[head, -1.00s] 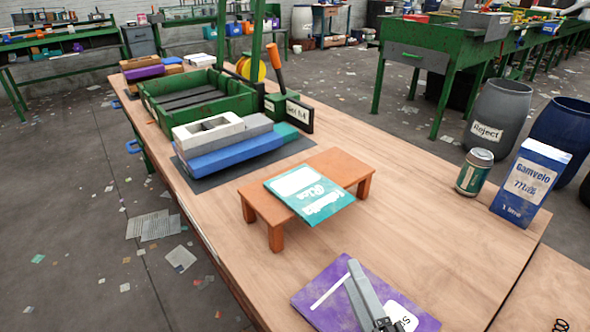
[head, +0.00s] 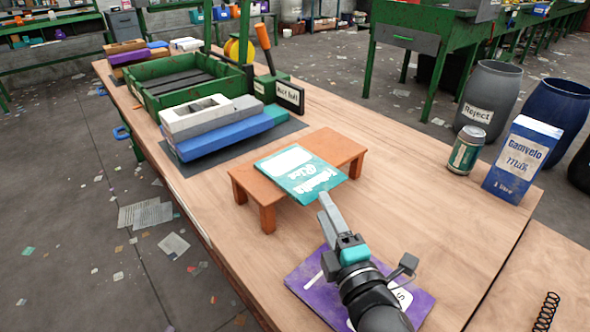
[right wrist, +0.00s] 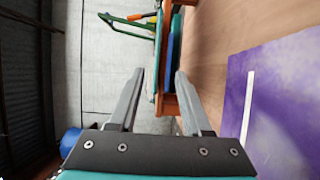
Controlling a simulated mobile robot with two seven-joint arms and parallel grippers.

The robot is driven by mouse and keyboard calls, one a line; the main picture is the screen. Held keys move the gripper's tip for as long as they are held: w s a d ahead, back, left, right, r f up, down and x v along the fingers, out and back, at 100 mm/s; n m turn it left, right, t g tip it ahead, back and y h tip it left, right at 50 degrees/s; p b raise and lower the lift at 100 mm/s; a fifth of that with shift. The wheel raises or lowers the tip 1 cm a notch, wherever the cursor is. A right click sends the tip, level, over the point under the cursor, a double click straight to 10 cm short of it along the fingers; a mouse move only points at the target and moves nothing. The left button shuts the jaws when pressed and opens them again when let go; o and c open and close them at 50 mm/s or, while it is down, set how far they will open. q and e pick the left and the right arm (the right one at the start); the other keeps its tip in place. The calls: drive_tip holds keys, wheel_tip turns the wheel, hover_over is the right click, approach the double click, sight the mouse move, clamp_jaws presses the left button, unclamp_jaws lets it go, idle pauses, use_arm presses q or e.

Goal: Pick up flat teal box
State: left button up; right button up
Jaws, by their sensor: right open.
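The flat teal box (head: 300,172), with white lettering and a white panel, lies on a small orange-brown stand (head: 345,148). Its near edge overhangs the stand's front. My right gripper (head: 325,200) is open and empty, just in front of that overhanging edge. In the right wrist view, the gripper's fingers (right wrist: 160,80) are spread, and the box shows edge-on as a thin strip (right wrist: 157,52) beyond and between them. I cannot tell whether a finger touches it. My left gripper is not in view.
A purple flat box (head: 305,280) lies under my right arm. Stacked white, grey and blue boxes (head: 215,140) and a green tray (head: 150,100) stand behind left. A can (head: 466,150) and a blue milk carton (head: 521,160) stand right. The wooden table (head: 420,200) is clear between.

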sight(321, 190)
drive_tip(key=shift+w, duration=0.4)
drive_tip(key=x, duration=0.1)
drive_tip(key=b+x, duration=0.1)
drive_tip(key=x, duration=0.1)
drive_tip(key=shift+w+d+r+b, duration=0.15)
drive_tip(key=shift+w+b, duration=0.2)
drive_tip(key=shift+w, duration=0.1)
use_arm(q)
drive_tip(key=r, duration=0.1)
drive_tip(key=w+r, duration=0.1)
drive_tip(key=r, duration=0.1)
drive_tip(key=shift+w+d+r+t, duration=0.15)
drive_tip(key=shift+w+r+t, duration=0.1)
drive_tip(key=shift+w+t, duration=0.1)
use_arm(e)
drive_tip(key=shift+w, duration=0.4)
drive_tip(key=shift+r, duration=0.1)
clamp_jaws()
